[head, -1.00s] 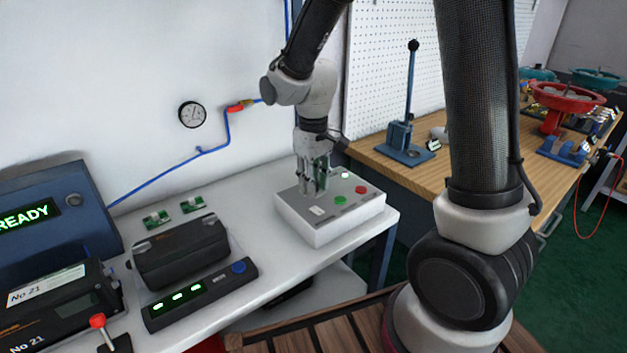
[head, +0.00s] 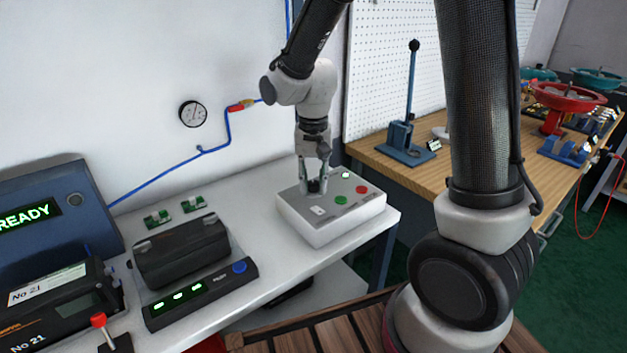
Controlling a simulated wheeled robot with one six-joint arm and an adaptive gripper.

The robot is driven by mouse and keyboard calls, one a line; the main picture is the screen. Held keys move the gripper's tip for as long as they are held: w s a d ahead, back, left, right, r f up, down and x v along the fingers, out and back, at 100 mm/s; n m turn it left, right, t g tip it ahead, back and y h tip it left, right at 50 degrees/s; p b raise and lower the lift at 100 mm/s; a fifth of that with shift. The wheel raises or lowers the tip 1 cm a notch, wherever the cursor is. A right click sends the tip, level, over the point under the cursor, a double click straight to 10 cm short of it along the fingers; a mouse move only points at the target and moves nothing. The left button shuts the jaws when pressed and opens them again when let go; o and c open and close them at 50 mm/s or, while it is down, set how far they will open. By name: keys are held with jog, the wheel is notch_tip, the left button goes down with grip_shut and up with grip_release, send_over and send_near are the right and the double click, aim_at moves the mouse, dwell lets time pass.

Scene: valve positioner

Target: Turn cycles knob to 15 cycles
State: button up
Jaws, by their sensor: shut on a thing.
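The control box (head: 330,223) is white with a grey top and stands on the right end of the white bench. Its top carries a green button (head: 341,198), a red button (head: 362,189), a small lit green display (head: 345,175) and a white label or switch (head: 318,211). The dark cycles knob (head: 315,186) is at the back left of the top. My gripper (head: 316,188) points down and is shut on the knob, one finger on either side. The knob's scale and pointer are too small to read.
On the bench (head: 262,185) to the left are a black case (head: 180,250), a strip with lit indicators and a blue button (head: 240,267), and small green boards (head: 192,204). A blue lever press (head: 405,140) stands on the wooden table behind.

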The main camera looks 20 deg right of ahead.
aim_at(313, 183)
dwell(0.4)
jog(key=o, duration=1)
jog(key=shift+o, duration=0.2)
jog(key=shift+r, duration=0.1)
notch_tip(313, 183, up, 12)
